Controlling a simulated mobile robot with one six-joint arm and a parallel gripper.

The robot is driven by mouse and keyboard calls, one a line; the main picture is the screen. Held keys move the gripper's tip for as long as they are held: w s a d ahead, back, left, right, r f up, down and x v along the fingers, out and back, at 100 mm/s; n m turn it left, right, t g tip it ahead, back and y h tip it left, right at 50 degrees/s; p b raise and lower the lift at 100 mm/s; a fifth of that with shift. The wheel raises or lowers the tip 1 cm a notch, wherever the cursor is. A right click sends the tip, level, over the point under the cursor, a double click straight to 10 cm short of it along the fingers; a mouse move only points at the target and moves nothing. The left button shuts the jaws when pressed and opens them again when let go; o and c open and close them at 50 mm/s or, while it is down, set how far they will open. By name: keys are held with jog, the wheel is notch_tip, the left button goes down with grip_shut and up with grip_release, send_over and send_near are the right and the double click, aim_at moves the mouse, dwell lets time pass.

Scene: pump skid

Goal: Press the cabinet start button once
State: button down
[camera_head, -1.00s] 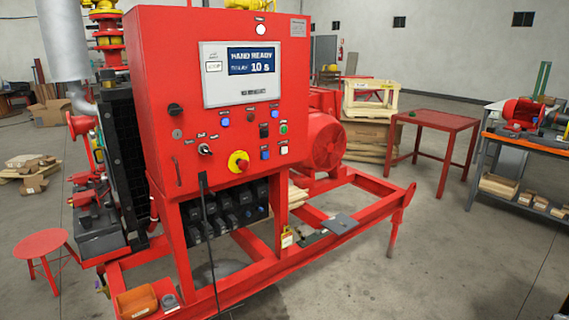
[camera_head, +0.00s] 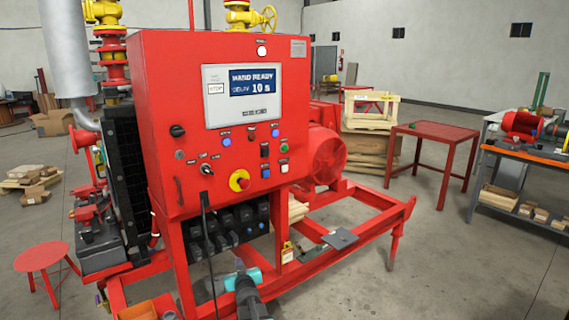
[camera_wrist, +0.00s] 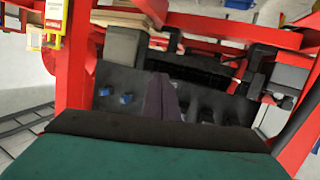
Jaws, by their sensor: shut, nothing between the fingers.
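The red control cabinet (camera_head: 158,130) stands upright at the centre of the head view, with a lit screen (camera_head: 250,88) that appears to read HAND READY and 10 s. Its panel has a small green button (camera_head: 284,148) at the lower right; its label is too small to read. My gripper (camera_head: 239,264) is low in front of the cabinet, well below the buttons and apart from them. In the wrist view, its dark fingers (camera_wrist: 162,97) are together and empty, with dark blocks under the cabinet behind them. The button panel is not visible there.
A yellow and red emergency knob (camera_head: 239,181) and blue buttons (camera_head: 225,141) sit near the green button. A black cable (camera_head: 206,235) hangs below the cabinet. The red skid frame (camera_head: 360,227) extends right.

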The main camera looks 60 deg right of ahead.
jog(key=s+d+r+t+h+p, duration=0.1)
jog(key=s+d+r+h, duration=0.1)
jog(key=d+r, duration=0.3)
jog(key=s+d+r+t+h, duration=0.1)
jog(key=s+d+r, duration=0.15)
jog(key=r, duration=0.45)
jog(key=n+t+h+p, duration=0.3)
jog(key=n+t, duration=0.1)
jog(key=t, duration=0.4)
send_near(285, 148)
jog(key=s+r, duration=0.6)
jog(key=s, duration=0.1)
jog(key=shift+w+a+f, duration=0.1)
jog(key=shift+a+f, duration=0.05)
jog(key=shift+w+d, duration=0.45)
jog(key=shift+w, duration=0.95)
jog(key=shift+w+d, duration=0.5)
jog(key=shift+w, duration=0.9)
jog(key=shift+w+d, duration=0.45)
jog(key=shift+w, duration=0.95)
